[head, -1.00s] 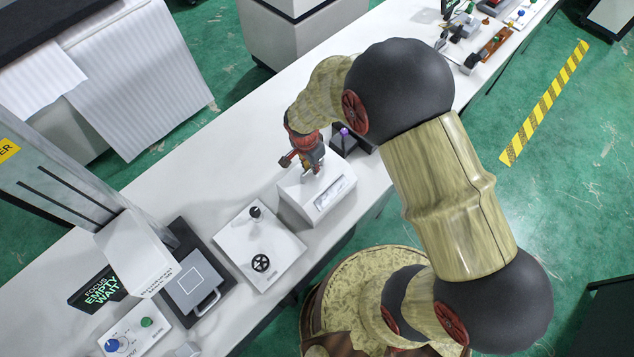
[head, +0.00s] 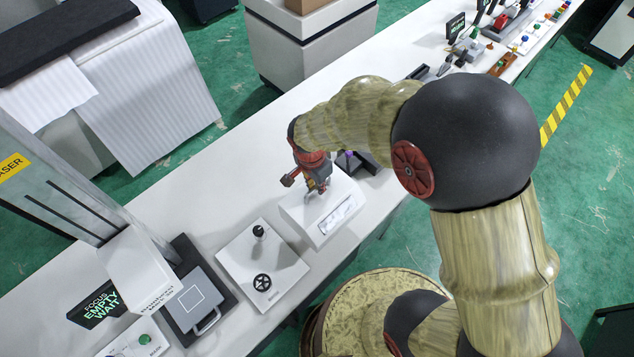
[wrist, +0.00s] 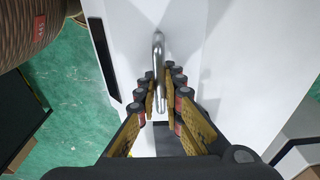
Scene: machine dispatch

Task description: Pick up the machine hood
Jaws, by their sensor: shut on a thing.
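The machine hood (head: 305,215) is a white box with a metal handle on top and a pale, framed panel on its right-hand face. It stands at the bench's front edge in the head view. My gripper (head: 318,187) is over its top, with the fingers shut on the handle. In the wrist view, the handle (wrist: 159,60) runs between the fingertips of my gripper (wrist: 160,100), above the hood's white surface (wrist: 190,30). I cannot tell whether the hood's underside touches the bench. Part of the handle is hidden by the fingers.
A white panel (head: 240,255) with a black knob and handwheel lies left of the hood. A laser unit (head: 140,270) with a grey plate (head: 192,300) stands farther left. A dark fixture (head: 372,162) is close behind the hood. The bench's back strip (head: 220,180) is clear.

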